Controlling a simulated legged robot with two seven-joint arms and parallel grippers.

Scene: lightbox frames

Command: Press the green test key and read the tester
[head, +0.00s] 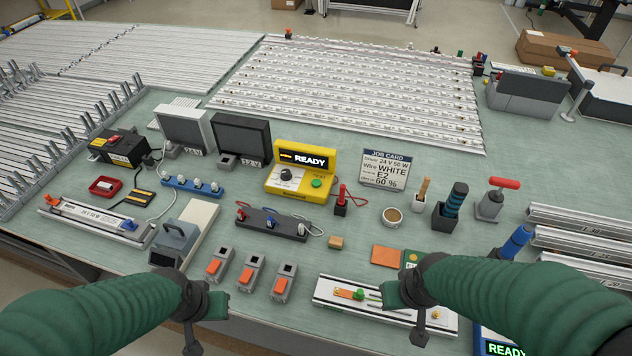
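The yellow tester (328,160) stands in the middle of the bench, its lit screen reading READY. A black dial (290,175) and the round green key (317,183) are on its front; nothing touches the key. My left gripper (217,305) is low at the left, near the front edge, well short of the tester. My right gripper (390,295) is low at centre right, over or beside a white rail fixture (335,304) with a green piece (359,293). Whether it touches the fixture is unclear. The fingers of both grippers are too hidden to tell their opening.
A black lead strip (270,222), a red-tipped probe block (341,206) and orange-topped switches (251,275) lie before the tester. A second READY screen (504,348) is at bottom right. Bare bench shows around the wooden block.

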